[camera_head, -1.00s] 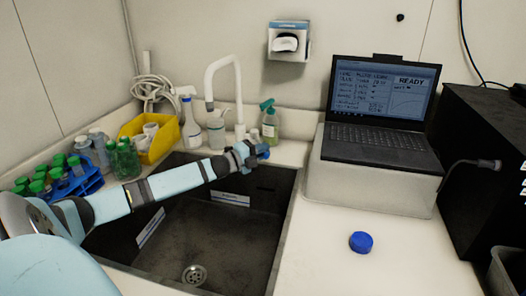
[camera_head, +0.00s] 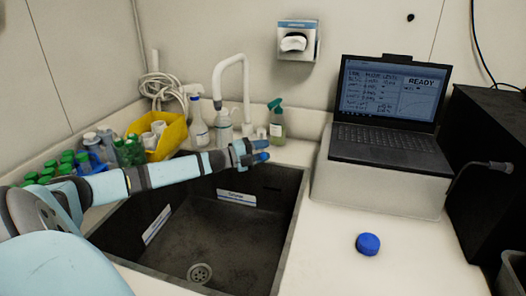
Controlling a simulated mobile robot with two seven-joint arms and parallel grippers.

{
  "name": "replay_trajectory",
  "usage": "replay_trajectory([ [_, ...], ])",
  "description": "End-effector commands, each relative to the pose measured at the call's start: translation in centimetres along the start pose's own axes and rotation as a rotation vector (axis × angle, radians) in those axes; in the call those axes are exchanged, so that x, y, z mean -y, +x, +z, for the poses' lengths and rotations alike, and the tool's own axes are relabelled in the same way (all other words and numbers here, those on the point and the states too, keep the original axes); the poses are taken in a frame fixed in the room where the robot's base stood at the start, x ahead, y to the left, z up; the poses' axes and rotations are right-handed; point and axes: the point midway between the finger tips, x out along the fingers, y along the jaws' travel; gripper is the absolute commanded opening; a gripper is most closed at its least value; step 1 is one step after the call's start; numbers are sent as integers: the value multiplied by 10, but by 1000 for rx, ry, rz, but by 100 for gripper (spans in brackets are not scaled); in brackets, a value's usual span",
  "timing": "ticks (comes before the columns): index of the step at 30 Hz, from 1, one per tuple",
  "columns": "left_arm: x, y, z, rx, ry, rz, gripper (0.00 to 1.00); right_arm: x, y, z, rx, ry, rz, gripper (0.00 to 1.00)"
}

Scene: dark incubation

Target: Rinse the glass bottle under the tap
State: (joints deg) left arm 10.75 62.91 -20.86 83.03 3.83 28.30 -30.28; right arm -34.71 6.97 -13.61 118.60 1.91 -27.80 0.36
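The white tap (camera_head: 230,58) arches up behind the sink, its spout end above the sink's back edge. My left gripper (camera_head: 265,151) is over the back of the dark sink (camera_head: 235,235), to the right of the tap. Its two blue fingertips are apart, with nothing visible between them. I cannot tell which container is the task's glass bottle; several clear bottles with grey caps (camera_head: 93,143) stand at the left, partly behind my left arm. A blue cap (camera_head: 368,244) lies alone on the right counter. My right gripper is not in view.
Several green-capped tubes stand in a blue rack (camera_head: 84,166). A laptop (camera_head: 388,110) stands on a raised block. The right counter is mostly clear.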

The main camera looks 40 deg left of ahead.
Motion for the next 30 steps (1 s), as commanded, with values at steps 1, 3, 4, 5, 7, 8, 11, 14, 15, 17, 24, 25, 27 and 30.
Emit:
replay_trajectory([
  [1, 0, 0, 0, 0, 0, 0, 38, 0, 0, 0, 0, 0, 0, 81],
  [3, 0, 0, 0, 0, 0, 0, 38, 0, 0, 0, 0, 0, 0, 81],
  [4, 0, 0, 0, 0, 0, 0, 38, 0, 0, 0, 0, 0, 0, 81],
  [5, 0, 0, 0, 0, 0, 0, 38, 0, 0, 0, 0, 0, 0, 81],
  [7, 0, 0, 0, 0, 0, 0, 38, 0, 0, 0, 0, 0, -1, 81],
  [8, 0, -1, 0, 1, 0, 0, 38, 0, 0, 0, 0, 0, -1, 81],
  [11, 0, -6, 0, 1, 0, 1, 38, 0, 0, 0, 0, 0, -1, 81],
  [14, -1, -16, 0, 1, -1, 2, 38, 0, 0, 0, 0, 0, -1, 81],
  [15, -2, -22, 0, 1, -2, 3, 38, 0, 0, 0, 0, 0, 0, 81],
  [17, -2, -30, 0, 0, -1, 3, 38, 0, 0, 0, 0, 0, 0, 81],
  [24, -2, -65, 0, 1, -2, 4, 38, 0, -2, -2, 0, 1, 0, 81],
  [25, -2, -69, 0, 1, -2, 4, 38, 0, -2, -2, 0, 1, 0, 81],
  [27, -2, -79, 0, 1, -3, 4, 38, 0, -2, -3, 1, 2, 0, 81],
  [30, -1, -92, -1, 1, -3, 4, 38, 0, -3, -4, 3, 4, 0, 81],
])
